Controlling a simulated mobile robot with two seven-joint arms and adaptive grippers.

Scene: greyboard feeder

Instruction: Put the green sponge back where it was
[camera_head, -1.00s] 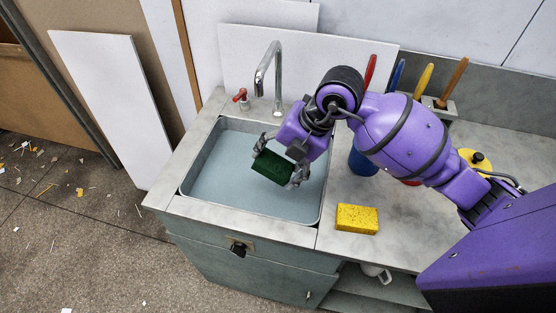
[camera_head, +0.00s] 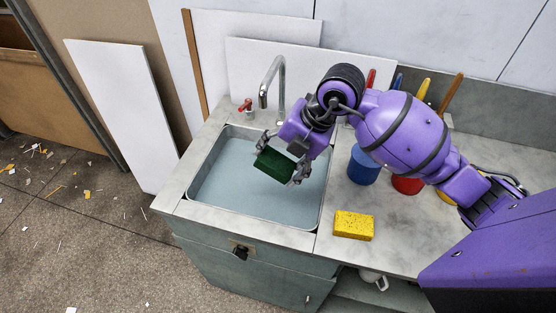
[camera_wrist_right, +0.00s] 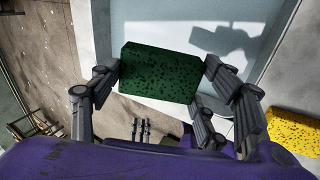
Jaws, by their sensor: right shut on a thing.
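The dark green sponge (camera_head: 275,163) is held over the sink basin (camera_head: 232,199). My right gripper (camera_head: 284,160) is shut on it, with one finger at each end of the sponge. In the right wrist view, the green sponge (camera_wrist_right: 159,72) sits between the two fingers of the right gripper (camera_wrist_right: 157,80). The sponge looks clear of the basin floor, and a gripper shadow falls on the basin in the wrist view. My left gripper is not in view.
A yellow sponge (camera_head: 353,225) lies on the counter (camera_head: 395,240) right of the sink. A blue cup (camera_head: 364,166) and a red cup (camera_head: 408,185) stand behind it. The metal faucet (camera_head: 275,80) and red tap handle (camera_head: 246,105) are at the sink's back edge.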

